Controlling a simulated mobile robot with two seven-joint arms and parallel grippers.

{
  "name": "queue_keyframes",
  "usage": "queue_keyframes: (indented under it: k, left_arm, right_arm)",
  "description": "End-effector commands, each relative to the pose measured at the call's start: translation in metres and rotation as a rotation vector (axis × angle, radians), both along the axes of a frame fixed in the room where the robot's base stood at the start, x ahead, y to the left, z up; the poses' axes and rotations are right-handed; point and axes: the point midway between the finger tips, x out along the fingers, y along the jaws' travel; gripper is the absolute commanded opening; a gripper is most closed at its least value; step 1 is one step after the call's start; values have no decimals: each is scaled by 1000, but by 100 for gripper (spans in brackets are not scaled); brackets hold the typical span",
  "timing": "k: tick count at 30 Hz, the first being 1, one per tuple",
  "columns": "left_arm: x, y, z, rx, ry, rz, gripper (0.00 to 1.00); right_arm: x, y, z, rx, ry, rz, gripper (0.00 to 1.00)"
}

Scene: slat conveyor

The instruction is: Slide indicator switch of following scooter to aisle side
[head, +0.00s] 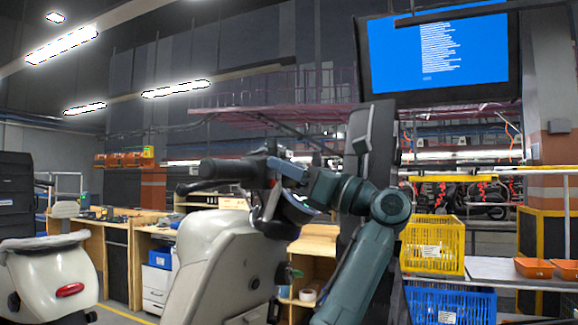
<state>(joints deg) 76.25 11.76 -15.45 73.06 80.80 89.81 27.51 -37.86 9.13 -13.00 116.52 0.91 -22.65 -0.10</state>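A scooter with a pale beige front shield (222,262) stands upright in the middle of the head view. Its handlebar has a black grip (228,170) and a lever pointing left. The dark switch housing (262,164) sits at the inner end of the grip. The indicator switch itself is too small to make out.
Another scooter (55,268) with a red tail light stands at the left. A yellow crate (433,244) and a blue crate (450,304) are at the right, beside orange bins (534,268). A screen (438,50) hangs above. Wooden benches (118,246) stand behind.

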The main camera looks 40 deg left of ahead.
Motion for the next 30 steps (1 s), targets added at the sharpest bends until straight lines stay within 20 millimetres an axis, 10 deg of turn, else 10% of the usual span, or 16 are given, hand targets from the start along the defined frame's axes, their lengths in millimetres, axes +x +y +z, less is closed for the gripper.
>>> queue_keyframes:
  k: [18,30]
  left_arm:
    - [0,0,0,0,1,0,1]
    - [0,0,-1,-1,0,0,0]
  right_arm:
    - [0,4,2,8,-2,3,0]
    - [-5,5,-1,9,10,4,0]
